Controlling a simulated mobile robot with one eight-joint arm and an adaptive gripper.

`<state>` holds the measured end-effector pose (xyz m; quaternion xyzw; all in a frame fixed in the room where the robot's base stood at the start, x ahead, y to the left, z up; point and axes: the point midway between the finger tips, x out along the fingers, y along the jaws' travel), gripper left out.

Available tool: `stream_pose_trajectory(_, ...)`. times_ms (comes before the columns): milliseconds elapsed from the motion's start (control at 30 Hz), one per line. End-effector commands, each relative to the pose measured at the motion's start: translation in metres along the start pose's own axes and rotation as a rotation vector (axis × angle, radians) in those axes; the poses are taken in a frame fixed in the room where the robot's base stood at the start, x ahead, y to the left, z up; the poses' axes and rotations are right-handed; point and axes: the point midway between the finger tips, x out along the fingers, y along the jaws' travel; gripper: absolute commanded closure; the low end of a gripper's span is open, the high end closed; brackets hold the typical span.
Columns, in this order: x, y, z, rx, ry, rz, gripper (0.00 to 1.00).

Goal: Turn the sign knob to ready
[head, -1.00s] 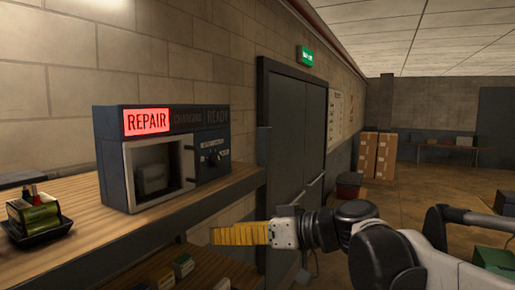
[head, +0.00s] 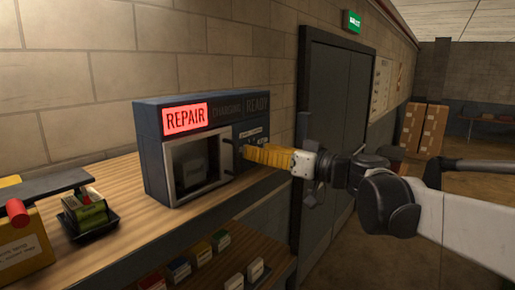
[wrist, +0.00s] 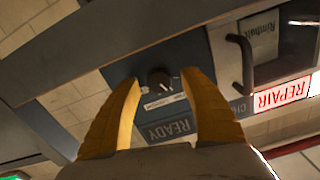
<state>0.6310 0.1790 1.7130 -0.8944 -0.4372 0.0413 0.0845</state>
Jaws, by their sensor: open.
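The charger box (head: 152,150) is dark blue-grey and stands on a wooden shelf. Its sign shows REPAIR (head: 186,117) lit red, while CHARGING and READY (head: 257,104) are dark. In the wrist view, the black sign knob (wrist: 159,80) sits on the blue panel with small labels around it, and the READY lettering (wrist: 170,129) is close by. My gripper (wrist: 158,85) is open, its yellow fingers on either side of the knob in that view; contact cannot be told. In the head view my gripper (head: 246,154) is at the panel and hides the knob.
A black tray with battery-like blocks (head: 88,212) stands left of the box on the shelf (head: 125,230). Several small boxes (head: 200,255) lie on a lower shelf. A dark door (head: 335,100) is to the right, and cardboard boxes (head: 425,128) stand farther back.

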Motion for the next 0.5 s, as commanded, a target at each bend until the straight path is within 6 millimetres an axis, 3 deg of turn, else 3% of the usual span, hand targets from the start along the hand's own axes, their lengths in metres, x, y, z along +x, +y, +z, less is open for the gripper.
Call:
stream_pose_trajectory(333,0.0049,0.0003,0.0003,0.000,0.000,0.001,0.48)
stream_pose_trajectory(500,0.0048,0.0003,0.0002,0.000,0.000,0.001,0.99)
